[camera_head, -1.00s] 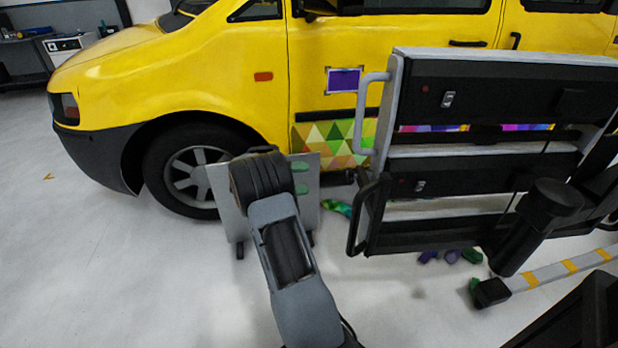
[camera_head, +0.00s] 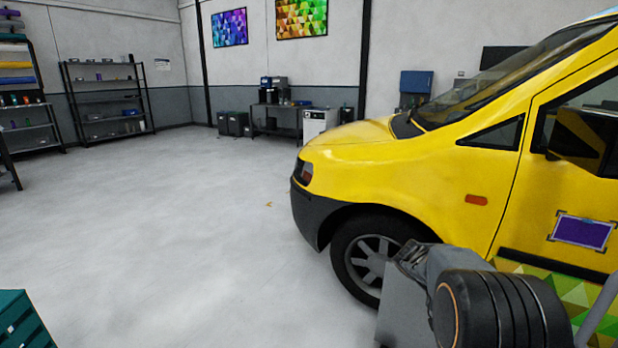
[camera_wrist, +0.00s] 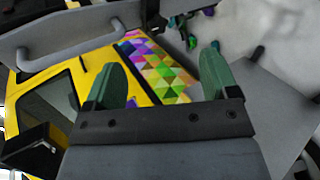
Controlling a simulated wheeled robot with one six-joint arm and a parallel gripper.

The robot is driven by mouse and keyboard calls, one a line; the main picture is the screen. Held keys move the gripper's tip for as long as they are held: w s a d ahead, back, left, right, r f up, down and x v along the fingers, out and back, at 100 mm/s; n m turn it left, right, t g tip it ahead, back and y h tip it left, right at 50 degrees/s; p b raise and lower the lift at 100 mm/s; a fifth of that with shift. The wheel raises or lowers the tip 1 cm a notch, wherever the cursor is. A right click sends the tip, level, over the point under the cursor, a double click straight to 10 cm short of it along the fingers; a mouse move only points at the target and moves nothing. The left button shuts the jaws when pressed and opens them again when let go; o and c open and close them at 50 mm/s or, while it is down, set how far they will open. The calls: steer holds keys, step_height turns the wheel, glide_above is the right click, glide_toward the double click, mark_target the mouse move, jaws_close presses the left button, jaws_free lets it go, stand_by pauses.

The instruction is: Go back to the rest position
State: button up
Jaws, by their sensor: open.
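My gripper (camera_wrist: 167,75) shows in the wrist view with its two green fingers apart and nothing between them. Beyond the fingers are the yellow van's side and its coloured triangle wrap (camera_wrist: 158,68). In the head view my arm is at the lower right, in front of the van, and the fingertips cannot be made out. The yellow van (camera_head: 420,160) fills the right side, with a purple patch (camera_head: 584,232) in a frame on its door. The triangle wrap (camera_head: 535,275) is partly hidden behind my arm.
A wide stretch of grey floor (camera_head: 170,220) is clear on the left. Shelves (camera_head: 105,95) and a bench (camera_head: 275,120) stand along the back wall. A teal object (camera_head: 22,322) is at the lower left corner. A grey rail (camera_wrist: 70,45) is close by in the wrist view.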

steer(key=s+a+r+n+t+y+p, duration=0.2)
steer(key=a+r+t+y+p, duration=0.1)
steer(key=a+r+p, duration=0.3)
steer(key=s+a+r+n+t+y+p, duration=0.2)
steer(key=s+a+r+t+y+p, duration=0.1)
steer(key=a+r+p, duration=0.3)
steer(key=s+a+r+n+t+y+p, duration=0.1)
steer(key=s+a+r+t+y+p, duration=0.2)
steer(key=a+r+p, duration=0.3)
steer(key=a+r+t, duration=0.1)
steer(key=a+r, duration=0.2)
steer(key=a, duration=0.2)
steer(key=shift+r+n+t, duration=0.3)
steer(key=shift+n, duration=0.1)
steer(key=shift+c, duration=0.5)
